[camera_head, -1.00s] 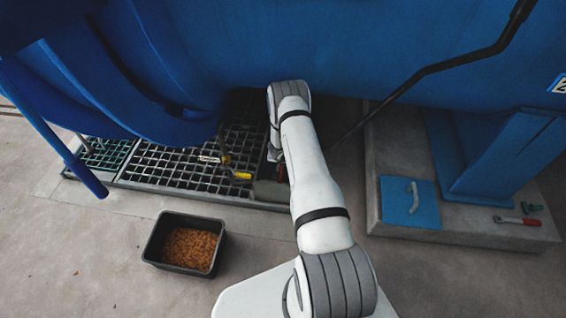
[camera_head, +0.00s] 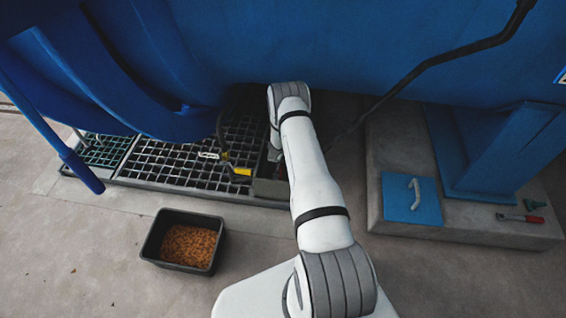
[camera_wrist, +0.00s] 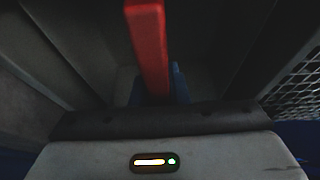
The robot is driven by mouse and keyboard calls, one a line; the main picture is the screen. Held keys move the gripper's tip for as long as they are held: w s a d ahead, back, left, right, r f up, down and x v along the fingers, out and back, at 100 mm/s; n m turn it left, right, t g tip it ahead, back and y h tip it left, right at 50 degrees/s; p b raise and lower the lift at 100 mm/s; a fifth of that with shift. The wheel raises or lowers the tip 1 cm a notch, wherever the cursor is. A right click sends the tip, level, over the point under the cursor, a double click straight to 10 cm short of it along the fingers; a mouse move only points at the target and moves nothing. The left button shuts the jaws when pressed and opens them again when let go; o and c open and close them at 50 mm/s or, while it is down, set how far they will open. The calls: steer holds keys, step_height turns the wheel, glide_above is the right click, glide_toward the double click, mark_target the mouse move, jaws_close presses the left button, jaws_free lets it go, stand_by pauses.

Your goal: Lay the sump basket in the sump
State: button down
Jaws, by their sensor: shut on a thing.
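My gripper (camera_wrist: 158,92) shows in the wrist view with its blue fingers closed around a red bar (camera_wrist: 149,45). The bar looks like a handle, but the basket's body cannot be made out, so I cannot tell how it sits. Dark walls surround the gripper in that view. In the head view my arm reaches down beside the right end of the floor grating, where a grey-walled opening (camera_head: 270,188), apparently the sump, is partly hidden by the arm. My fingers are hidden there.
A dark grating (camera_head: 180,160) lies left of the arm, with a yellow-handled lever (camera_head: 240,171) over it. A black bin of brown pellets (camera_head: 185,241) stands in front. At right, a concrete plinth (camera_head: 470,228) carries a blue plate (camera_head: 411,200) and a red-handled tool (camera_head: 520,218). The blue vessel (camera_head: 330,50) hangs overhead.

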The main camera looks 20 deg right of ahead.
steer(key=shift+f+b, duration=1.35)
steer(key=shift+f, duration=0.45)
steer(key=c, duration=1.3)
jaws_free()
steer(key=shift+p+v, duration=1.45)
steer(key=shift+v, duration=2.45)
